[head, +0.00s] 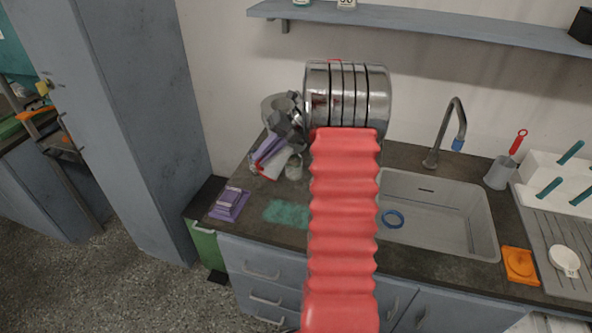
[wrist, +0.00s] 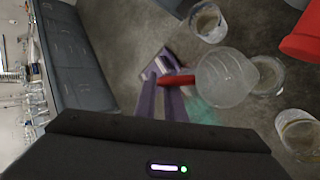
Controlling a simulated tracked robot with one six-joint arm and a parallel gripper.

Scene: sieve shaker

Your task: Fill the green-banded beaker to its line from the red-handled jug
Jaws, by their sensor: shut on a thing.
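In the wrist view, my gripper (wrist: 170,84) has its purple fingers shut on the red handle of the clear jug (wrist: 228,78). The jug's rim overlaps a clear beaker (wrist: 268,76) beside it; I cannot tell whether they touch or whether liquid is flowing. Two more clear beakers (wrist: 208,22) and (wrist: 298,130) stand on the dark counter. No green band shows clearly on any of them. In the head view, my gripper (head: 268,149) is over the counter left of my red-sleeved arm, near a small beaker (head: 293,167). The arm hides much of that area.
A purple block (head: 229,203) lies on the counter's left end, near a green patch (head: 287,213). A sink (head: 445,215) with a tap (head: 457,125) is right of my arm. An orange item (head: 519,265) and a drying rack are further right. A shelf (head: 420,22) runs above.

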